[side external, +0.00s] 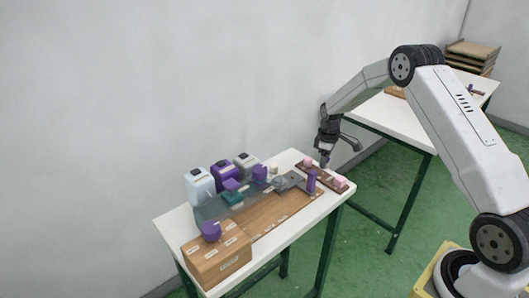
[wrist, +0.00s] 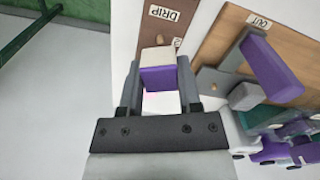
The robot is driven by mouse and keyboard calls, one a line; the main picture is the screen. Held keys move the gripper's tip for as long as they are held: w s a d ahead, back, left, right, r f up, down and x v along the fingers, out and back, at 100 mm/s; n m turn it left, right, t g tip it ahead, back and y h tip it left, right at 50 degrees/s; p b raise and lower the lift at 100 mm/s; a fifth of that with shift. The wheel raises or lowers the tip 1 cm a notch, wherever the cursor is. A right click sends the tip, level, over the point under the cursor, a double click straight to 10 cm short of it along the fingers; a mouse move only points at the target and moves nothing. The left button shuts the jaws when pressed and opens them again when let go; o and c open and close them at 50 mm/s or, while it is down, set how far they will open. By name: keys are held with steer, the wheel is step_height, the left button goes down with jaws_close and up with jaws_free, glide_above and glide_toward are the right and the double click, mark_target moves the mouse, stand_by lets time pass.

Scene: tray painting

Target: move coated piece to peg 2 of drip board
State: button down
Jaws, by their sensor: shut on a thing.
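My gripper (wrist: 158,85) is shut on the coated piece (wrist: 158,80), a block with a purple face and a pale top face. The piece sits between the two grey fingers in the wrist view. In the side view my gripper (side external: 325,153) is above the brown drip board (side external: 327,174), with the small purple piece at its tips. The drip board also shows in the wrist view (wrist: 165,22), with a DRIP label and a partly hidden label. A tan peg-like tip (wrist: 153,41) shows just beyond the piece. I cannot tell whether the piece touches a peg.
Pink pieces (side external: 340,182) sit on the drip board. A purple upright piece (side external: 311,182) stands close by. A wooden board with an OUT label (wrist: 222,28), a wooden box (side external: 217,258) and paint containers (side external: 199,186) fill the rest of the white table.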

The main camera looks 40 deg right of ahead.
mark_target(323, 173)
steer(key=shift+f, duration=1.25)
steer(key=shift+f, duration=0.65)
stand_by(1.0)
steer(key=shift+c, duration=1)
jaws_free()
steer(key=shift+c, duration=0.3)
steer(key=shift+c, duration=1.4)
steer(key=shift+r, duration=0.1)
